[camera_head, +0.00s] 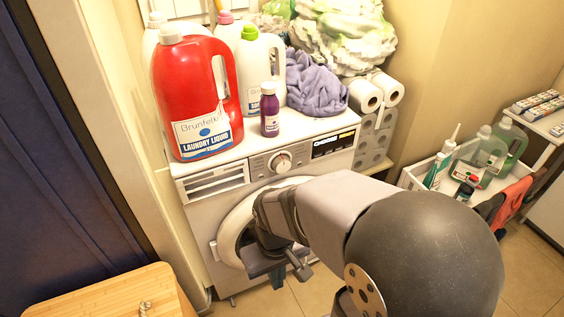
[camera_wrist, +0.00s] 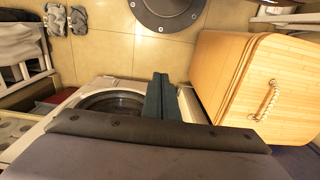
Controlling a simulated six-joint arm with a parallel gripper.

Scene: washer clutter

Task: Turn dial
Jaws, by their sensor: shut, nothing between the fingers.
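The white washing machine (camera_head: 215,212) stands against the wall, with its round door partly hidden behind my arm. Its silver dial (camera_head: 280,161) sits in the middle of the front panel, between the detergent drawer (camera_head: 217,181) and a dark display (camera_head: 333,143). My gripper (camera_head: 276,281) is below the dial, in front of the door, and is partly hidden by my wrist. In the wrist view my gripper's dark teal fingers (camera_wrist: 160,80) lie together, shut and empty, with the washer door (camera_wrist: 115,101) to their left. The dial is not visible in the wrist view.
A red laundry bottle (camera_head: 195,95), a purple bottle (camera_head: 269,110) and a purple cloth (camera_head: 314,85) sit on the washer. Toilet rolls (camera_head: 365,96) and a white crate of bottles (camera_head: 415,178) are at right. A wooden box (camera_wrist: 225,75) shows in the wrist view.

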